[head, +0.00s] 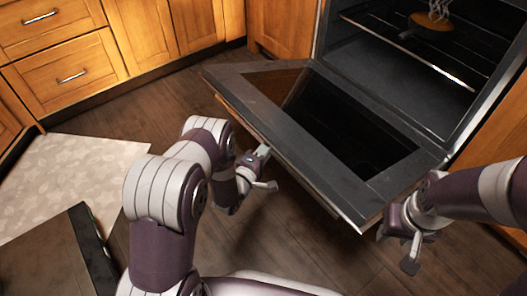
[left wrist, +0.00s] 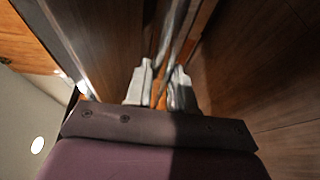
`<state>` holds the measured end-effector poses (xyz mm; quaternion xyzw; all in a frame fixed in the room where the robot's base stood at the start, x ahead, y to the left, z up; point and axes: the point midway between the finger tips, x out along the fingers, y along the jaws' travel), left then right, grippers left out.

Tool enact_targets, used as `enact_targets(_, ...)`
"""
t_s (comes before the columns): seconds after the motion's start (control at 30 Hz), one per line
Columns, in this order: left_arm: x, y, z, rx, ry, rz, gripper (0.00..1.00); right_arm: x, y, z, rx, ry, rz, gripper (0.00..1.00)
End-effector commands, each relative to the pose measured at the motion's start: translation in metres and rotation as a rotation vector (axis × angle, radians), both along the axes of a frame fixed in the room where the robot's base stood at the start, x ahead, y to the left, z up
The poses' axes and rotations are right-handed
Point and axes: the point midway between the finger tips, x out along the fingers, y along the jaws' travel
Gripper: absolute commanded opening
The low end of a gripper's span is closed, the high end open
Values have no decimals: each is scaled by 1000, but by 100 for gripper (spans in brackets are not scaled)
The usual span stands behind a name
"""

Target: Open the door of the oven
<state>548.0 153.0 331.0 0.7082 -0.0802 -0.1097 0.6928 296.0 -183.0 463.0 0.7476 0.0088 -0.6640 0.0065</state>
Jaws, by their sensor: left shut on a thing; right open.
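The oven door (head: 355,186) is swung far down from the oven (head: 420,75) and slopes out over the floor, its dark glass facing up. A wood-coloured handle (head: 237,113) runs along its outer edge. My left gripper (head: 267,170) is at that edge, left of its middle. In the left wrist view its two fingers (left wrist: 160,88) are shut on the narrow handle; the exact contact is blurred. My right gripper (head: 395,248) is open and empty, just beyond the door's near right corner. The right gripper does not show in the left wrist view.
Inside the oven a rack (head: 410,52) holds a round brown item (head: 432,21) with a wire whisk-like thing. Wooden cabinets (head: 160,30) line the back left. A pale patterned mat (head: 70,175) lies on the dark wood floor. The floor left of the door is clear.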

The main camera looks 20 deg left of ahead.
Motion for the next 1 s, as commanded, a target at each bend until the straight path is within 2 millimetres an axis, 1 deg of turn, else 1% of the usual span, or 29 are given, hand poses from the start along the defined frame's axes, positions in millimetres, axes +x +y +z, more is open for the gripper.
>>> enact_targets(0.03,3,-1,13,-3,-11,-2,0,0,0,9,0,1,0,43)
enact_targets(0.07,3,-2,14,-3,-11,-2,0,0,0,10,0,1,0,43)
enact_targets(0.4,4,-2,13,-3,-11,-1,0,0,0,8,0,1,0,43)
enact_targets(0.43,4,-2,13,-3,-11,-1,26,0,0,8,0,1,0,43)
enact_targets(0.47,4,-2,13,-3,-11,-1,36,0,0,8,0,1,0,43)
enact_targets(0.5,4,-2,13,-3,-10,-1,48,0,0,8,0,1,0,43)
enact_targets(0.87,3,-2,11,-2,-6,-1,48,0,0,8,0,1,0,43)
enact_targets(0.93,0,-1,13,-1,-5,0,48,0,0,11,0,1,0,43)
enact_targets(1.0,-8,2,15,-1,-2,0,48,0,0,18,0,1,0,43)
